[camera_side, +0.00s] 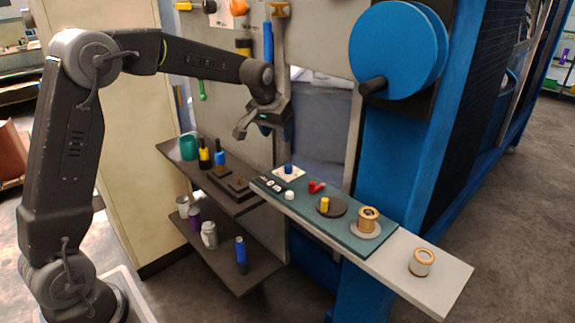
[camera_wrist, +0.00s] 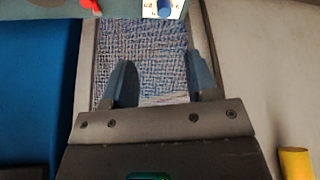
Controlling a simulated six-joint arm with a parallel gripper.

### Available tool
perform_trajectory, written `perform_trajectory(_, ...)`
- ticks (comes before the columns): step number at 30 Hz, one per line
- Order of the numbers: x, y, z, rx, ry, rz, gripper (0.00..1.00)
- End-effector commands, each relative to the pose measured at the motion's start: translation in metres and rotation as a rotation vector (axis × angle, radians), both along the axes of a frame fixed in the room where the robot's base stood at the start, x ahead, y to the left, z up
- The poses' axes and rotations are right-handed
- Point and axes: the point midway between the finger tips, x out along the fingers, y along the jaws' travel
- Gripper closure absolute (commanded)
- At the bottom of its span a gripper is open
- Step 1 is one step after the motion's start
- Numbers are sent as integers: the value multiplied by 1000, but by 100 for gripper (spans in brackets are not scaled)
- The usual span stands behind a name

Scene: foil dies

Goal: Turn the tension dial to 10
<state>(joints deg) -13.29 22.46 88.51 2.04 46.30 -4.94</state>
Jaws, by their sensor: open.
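The tension dial is a blue knob (camera_side: 288,169) on a white plate (camera_side: 281,177) with dark marks, at the far left end of the teal panel. In the wrist view the blue knob (camera_wrist: 165,9) is at the top edge, partly cut off. Its plate carries small marks, too small and cropped to read the setting. My gripper (camera_side: 262,126) hangs above and to the left of the dial, clear of it. In the wrist view its two fingers (camera_wrist: 160,78) are apart, with nothing between them.
The teal panel (camera_side: 303,209) also carries a red switch (camera_side: 316,187), a yellow knob (camera_side: 325,204) on a dark disc and a copper spool (camera_side: 367,219). Another spool (camera_side: 421,262) stands on the pale ledge. Shelves with bottles (camera_side: 204,154) lie left. A large blue reel (camera_side: 393,48) is above.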

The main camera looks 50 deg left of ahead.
Motion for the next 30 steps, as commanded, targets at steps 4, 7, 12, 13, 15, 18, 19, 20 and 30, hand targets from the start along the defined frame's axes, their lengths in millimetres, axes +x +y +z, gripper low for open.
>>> perform_trajectory(4,13,9,-13,-1,6,14,48)
perform_trajectory(7,16,11,-20,-1,7,16,48)
perform_trajectory(12,25,14,-44,-2,9,16,48)
perform_trajectory(13,27,14,-49,-2,9,16,48)
perform_trajectory(15,33,16,-63,-2,9,16,48)
perform_trajectory(18,40,19,-83,-2,9,16,48)
perform_trajectory(19,42,19,-88,-2,9,16,48)
perform_trajectory(20,44,20,-94,-2,9,16,48)
perform_trajectory(30,61,25,-136,-1,6,16,48)
